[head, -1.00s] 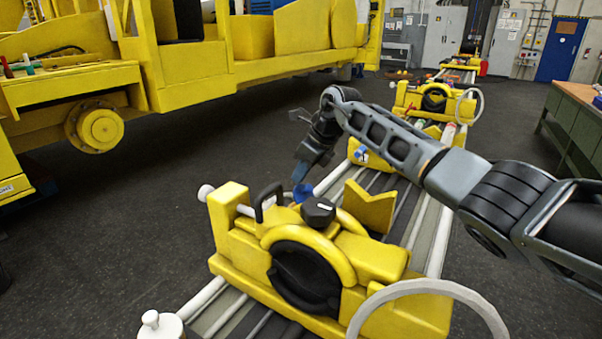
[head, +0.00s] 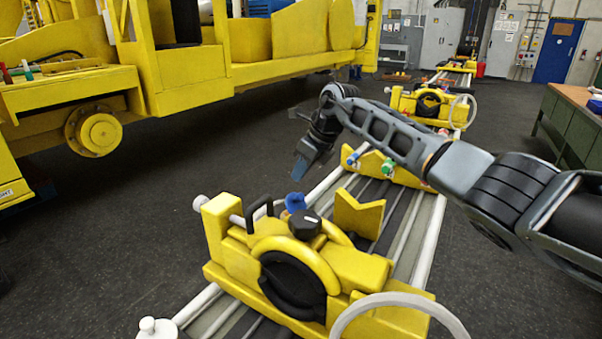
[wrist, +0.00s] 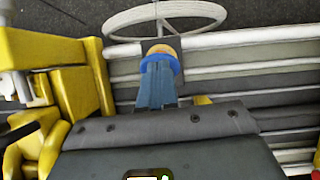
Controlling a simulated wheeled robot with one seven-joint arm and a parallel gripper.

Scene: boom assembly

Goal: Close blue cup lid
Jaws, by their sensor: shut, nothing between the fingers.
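The small blue cup (head: 295,202) stands behind the black knob on the near yellow clamp block. Its upper part looks rounded, and at this size I cannot tell whether the lid is open or shut. In the wrist view a blue ring with a tan-orange middle (wrist: 160,49) shows just beyond my fingertips, which hide part of it. My gripper (head: 300,175) points down above the blue cup, with a small gap between them in the head view. Its fingers are together and empty, and they also show in the wrist view (wrist: 157,82).
A yellow V-shaped bracket (head: 358,214) stands to the right. A white hand wheel (head: 400,297) is in front. Green and blue fittings sit on a farther yellow bracket.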

